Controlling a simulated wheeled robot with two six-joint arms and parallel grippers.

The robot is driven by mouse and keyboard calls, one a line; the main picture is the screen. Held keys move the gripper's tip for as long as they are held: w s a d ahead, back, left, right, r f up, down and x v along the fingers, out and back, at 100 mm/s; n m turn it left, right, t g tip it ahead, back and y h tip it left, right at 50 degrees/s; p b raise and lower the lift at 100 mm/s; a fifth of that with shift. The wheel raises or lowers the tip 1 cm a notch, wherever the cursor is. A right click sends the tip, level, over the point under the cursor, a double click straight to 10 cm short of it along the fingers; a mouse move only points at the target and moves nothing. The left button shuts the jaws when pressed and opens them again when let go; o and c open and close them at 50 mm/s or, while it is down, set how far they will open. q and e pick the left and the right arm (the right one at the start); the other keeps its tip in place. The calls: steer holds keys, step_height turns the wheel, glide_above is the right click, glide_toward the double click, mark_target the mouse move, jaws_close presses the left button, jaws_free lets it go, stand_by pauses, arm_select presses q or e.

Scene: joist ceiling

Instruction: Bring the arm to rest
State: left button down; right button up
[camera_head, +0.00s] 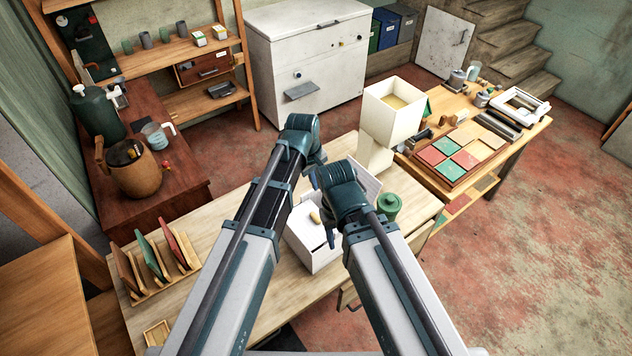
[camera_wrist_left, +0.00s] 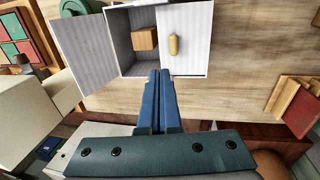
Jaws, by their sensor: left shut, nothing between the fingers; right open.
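My left arm reaches up the middle of the head view, and my left gripper (camera_head: 316,157) is at its far end, mostly hidden by the wrist. In the left wrist view its blue fingers (camera_wrist_left: 156,98) are together and empty, before an open white box (camera_wrist_left: 124,30). My right gripper (camera_head: 326,222) is lower, beside the white box (camera_head: 305,250) on the wooden table; its jaws are largely hidden behind my right wrist. A brown block (camera_wrist_left: 145,39) is inside the box. A yellow capsule-shaped piece (camera_wrist_left: 174,44) lies on the white panel at its right.
A green canister (camera_head: 389,206) stands right of my right wrist. A cream hopper (camera_head: 392,108) rises behind it. A slotted rack (camera_head: 160,275) sits at the table's left. A side bench at the left holds a brown pot (camera_head: 133,172). Red floor is clear at the right.

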arm_select(q)
steer(key=shift+r+p, duration=0.5)
steer(key=shift+r, duration=0.45)
arm_select(e)
steer(key=shift+r, duration=0.95)
arm_select(q)
steer(key=s+a+f+m+y+b, duration=0.1)
steer(key=s+a+f+m+b, duration=0.1)
steer(key=s+f+m+b, duration=0.3)
steer(key=s+a+f+m+g+y+b, duration=0.1)
steer(key=s+a+f+m+b, duration=0.2)
steer(key=s, duration=1)
step_height(320, 180, down, 5)
steer(key=m+b, duration=0.3)
steer(key=b, duration=0.1)
steer(key=shift+a+r+y, duration=0.2)
steer(key=shift+a+y, duration=0.15)
steer(key=shift+y, duration=0.05)
arm_select(e)
step_height(320, 180, down, 12)
steer(key=shift+f, duration=0.2)
arm_select(q)
steer(key=shift+a, duration=0.1)
arm_select(e)
steer(key=shift+a, duration=0.1)
